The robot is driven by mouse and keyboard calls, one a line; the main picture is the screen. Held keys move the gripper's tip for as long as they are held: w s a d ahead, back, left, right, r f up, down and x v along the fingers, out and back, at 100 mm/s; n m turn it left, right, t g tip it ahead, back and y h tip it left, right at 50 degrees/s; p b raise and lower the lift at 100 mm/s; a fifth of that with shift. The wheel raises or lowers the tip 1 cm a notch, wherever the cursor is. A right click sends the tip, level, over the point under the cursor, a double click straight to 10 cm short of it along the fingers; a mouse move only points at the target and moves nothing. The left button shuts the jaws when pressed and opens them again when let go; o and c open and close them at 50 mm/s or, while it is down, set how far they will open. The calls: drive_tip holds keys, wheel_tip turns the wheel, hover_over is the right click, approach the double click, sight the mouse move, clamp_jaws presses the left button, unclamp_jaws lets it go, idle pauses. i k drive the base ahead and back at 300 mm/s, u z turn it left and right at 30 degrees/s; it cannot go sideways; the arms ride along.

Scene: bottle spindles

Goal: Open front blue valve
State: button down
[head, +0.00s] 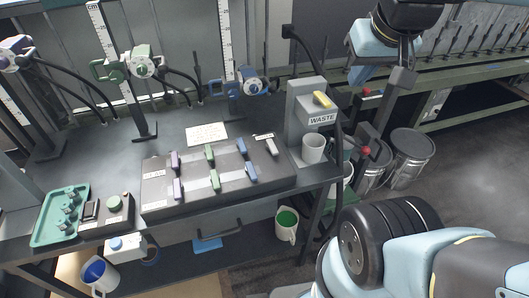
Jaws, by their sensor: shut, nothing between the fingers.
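A dark valve panel with a pale front strip (160,205) lies on the bench and bears two rows of coloured handles. The front blue valve handle (250,173) is at the right end of the front row. The back blue handle (241,147) is behind it. Both blue handles point roughly front to back, much like the others. My gripper (377,126) hangs from my arm at the upper right, beyond the bench's right end, well apart from the panel. It is shut and empty; its fingertips are small and hard to make out.
A grey handle (272,147) is at the panel's right. The waste station (318,119) with a white cup (313,148) stands between panel and gripper. A teal tray (46,229) is far left.

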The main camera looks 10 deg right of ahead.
sight(250, 170)
drive_tip(key=u, duration=0.15)
drive_tip(key=k, duration=0.9)
drive_tip(key=u, duration=0.8)
drive_tip(key=i, duration=0.5)
drive_tip(key=z, duration=0.05)
